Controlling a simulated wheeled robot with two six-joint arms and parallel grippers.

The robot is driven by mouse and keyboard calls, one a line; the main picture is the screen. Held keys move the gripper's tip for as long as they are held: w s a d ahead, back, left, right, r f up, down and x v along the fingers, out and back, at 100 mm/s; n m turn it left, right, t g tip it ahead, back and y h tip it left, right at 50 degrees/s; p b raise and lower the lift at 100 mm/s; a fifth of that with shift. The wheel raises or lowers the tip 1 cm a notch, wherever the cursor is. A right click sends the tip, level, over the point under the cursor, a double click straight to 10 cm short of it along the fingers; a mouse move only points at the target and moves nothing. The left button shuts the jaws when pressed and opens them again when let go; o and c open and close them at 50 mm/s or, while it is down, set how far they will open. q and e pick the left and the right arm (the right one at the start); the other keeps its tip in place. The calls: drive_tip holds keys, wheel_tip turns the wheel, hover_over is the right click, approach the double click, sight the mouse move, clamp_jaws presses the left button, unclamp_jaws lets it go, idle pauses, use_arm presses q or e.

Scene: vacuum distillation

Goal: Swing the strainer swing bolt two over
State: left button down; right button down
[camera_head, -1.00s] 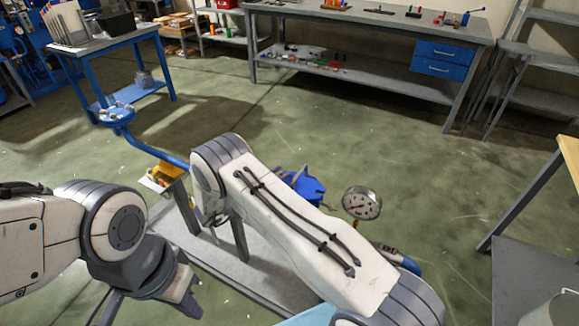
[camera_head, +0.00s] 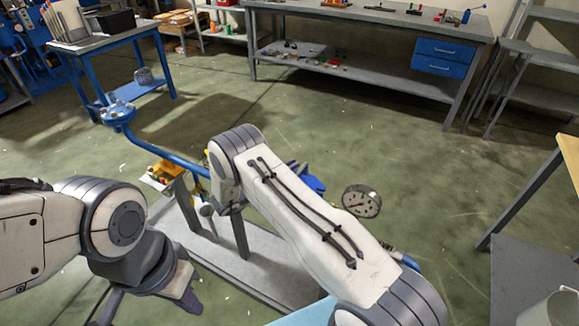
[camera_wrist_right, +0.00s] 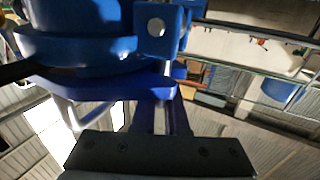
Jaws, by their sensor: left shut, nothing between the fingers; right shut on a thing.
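The blue strainer (camera_head: 313,183) shows in the head view only as a small part behind my right forearm. In the right wrist view its blue body (camera_wrist_right: 80,50) fills the upper left, with a holed lug (camera_wrist_right: 157,28) standing at its edge. My right gripper (camera_wrist_right: 163,105) is right below this lug, shut on what looks like a swing bolt. The gripped part is mostly hidden, and I cannot tell the bolt's exact angle. In the head view my right forearm covers the right gripper. My left gripper (camera_head: 190,302) is shut and empty at the lower left, apart from the strainer.
A blue pipe (camera_head: 160,152) runs left to a flange (camera_head: 118,112). The grey skid base (camera_head: 262,268) lies below. A yellow-topped table (camera_head: 570,160) stands at the right. The floor behind is clear.

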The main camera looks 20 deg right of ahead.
drive_tip(key=shift+f, duration=0.15)
drive_tip(key=w+a+f+n+t+b, duration=0.2)
drive_tip(key=n+t+b, duration=0.2)
drive_tip(key=n, duration=0.7)
drive_tip(key=w+a+f+n+t+b, duration=0.2)
drive_tip(key=n+t+b, duration=0.3)
drive_tip(key=n, duration=0.6)
drive_tip(key=shift+w+a+f+n+b, duration=0.3)
drive_tip(key=shift+w+f+n+b, duration=0.1)
drive_tip(key=shift+w+f+b, duration=0.35)
drive_tip(key=shift+w+r+t, duration=0.1)
drive_tip(key=shift+w+t, duration=0.05)
drive_tip(key=shift+t, duration=0.15)
drive_tip(key=c, duration=0.9)
unclamp_jaws()
drive_tip(key=shift+a, duration=0.1)
drive_tip(key=v, duration=1)
drive_tip(key=shift+a+b, duration=0.1)
drive_tip(key=shift+b, duration=0.25)
